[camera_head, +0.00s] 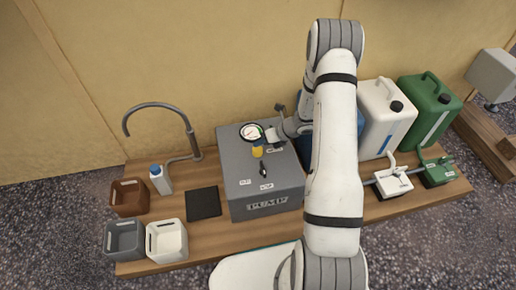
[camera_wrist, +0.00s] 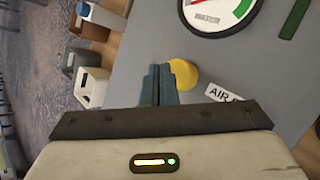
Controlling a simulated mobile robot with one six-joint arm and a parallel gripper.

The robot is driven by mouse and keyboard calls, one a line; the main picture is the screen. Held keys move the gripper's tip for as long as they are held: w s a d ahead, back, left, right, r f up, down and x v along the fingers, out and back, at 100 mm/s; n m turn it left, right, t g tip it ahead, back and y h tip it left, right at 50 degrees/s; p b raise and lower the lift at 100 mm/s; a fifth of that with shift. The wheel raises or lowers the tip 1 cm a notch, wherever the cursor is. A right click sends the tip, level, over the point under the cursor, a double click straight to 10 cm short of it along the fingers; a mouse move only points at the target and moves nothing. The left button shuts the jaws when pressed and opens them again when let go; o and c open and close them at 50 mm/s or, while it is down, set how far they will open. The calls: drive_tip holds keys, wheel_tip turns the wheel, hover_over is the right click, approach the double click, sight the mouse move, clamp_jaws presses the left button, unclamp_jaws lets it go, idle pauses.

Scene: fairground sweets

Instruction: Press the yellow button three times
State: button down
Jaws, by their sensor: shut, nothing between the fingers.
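The yellow button (camera_head: 257,152) stands on top of the grey pump box (camera_head: 238,190), just below the round gauge (camera_head: 252,132). In the wrist view the yellow button (camera_wrist: 185,74) shows right beside my gripper (camera_wrist: 157,72), its left side partly hidden by the fingers. My gripper's blue-grey fingers are shut together with nothing between them. In the head view my gripper (camera_head: 270,138) is over the box, close to the gauge and button. I cannot tell whether the fingertips touch the button.
Left of the box are a black mat (camera_head: 203,203), a tap (camera_head: 185,130), a white bottle (camera_head: 160,180) and open containers (camera_head: 167,242). A black switch (camera_head: 263,170) sits in front of the button. White (camera_head: 378,125) and green (camera_head: 425,105) canisters stand at right.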

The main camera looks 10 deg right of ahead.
drive_tip(key=shift+f, duration=0.15)
drive_tip(key=shift+f, duration=0.25)
drive_tip(key=shift+f+b, duration=0.75)
drive_tip(key=shift+f, duration=0.1)
idle(1.1)
drive_tip(key=shift+r, duration=0.15)
drive_tip(key=shift+r+p, duration=1)
drive_tip(key=shift+r, duration=0.1)
drive_tip(key=shift+f, duration=0.1)
drive_tip(key=shift+f, duration=0.3)
